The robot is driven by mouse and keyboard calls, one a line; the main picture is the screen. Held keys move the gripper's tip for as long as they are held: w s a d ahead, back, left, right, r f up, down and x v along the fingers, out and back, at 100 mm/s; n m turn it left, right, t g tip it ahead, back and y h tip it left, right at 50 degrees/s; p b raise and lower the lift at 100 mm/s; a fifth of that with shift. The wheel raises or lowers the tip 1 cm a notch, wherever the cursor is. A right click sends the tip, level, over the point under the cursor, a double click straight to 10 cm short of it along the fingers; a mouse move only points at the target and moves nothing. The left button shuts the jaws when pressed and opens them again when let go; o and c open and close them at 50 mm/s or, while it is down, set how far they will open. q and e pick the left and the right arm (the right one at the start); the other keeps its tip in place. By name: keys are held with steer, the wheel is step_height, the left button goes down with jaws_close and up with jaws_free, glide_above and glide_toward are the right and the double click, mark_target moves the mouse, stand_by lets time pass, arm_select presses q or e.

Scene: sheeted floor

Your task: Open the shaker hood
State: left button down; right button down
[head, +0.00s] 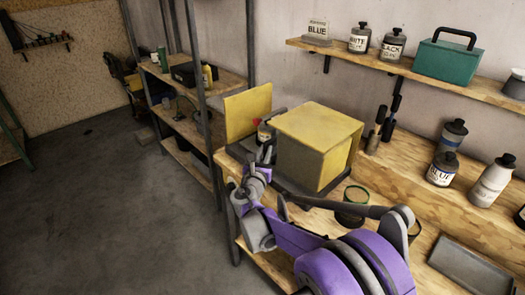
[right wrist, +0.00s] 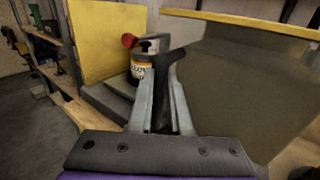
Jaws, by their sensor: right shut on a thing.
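The shaker (head: 294,194) stands on the wooden workbench. Its yellow box-shaped hood (head: 319,136) is apart from an upright yellow panel (head: 248,112) on its left. In the gap a small labelled can (head: 264,132) with a red part beside it shows; the can (right wrist: 141,68) also shows in the right wrist view. My right gripper (head: 264,162) is at the hood's near left side. In the right wrist view its fingers (right wrist: 161,100) are shut on a dark handle (right wrist: 176,62) beside the hood (right wrist: 235,75). The grip point is partly hidden. My left gripper is not in view.
Paint bottles (head: 442,168) stand on the bench at the right, near a grey tray (head: 470,266). A green-rimmed can (head: 351,207) is close to my right arm. A wall shelf (head: 345,50) holds bottles and a green toolbox (head: 447,67). The floor at left (head: 100,210) is clear.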

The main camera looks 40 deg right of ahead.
steer(key=c, duration=1.1)
jaws_free()
steer(key=shift+s+a, duration=0.3)
steer(key=shift+a, duration=0.15)
steer(key=b+v, duration=0.1)
steer(key=v, duration=0.9)
steer(key=shift+s+d, duration=0.1)
steer(key=shift+d, duration=0.05)
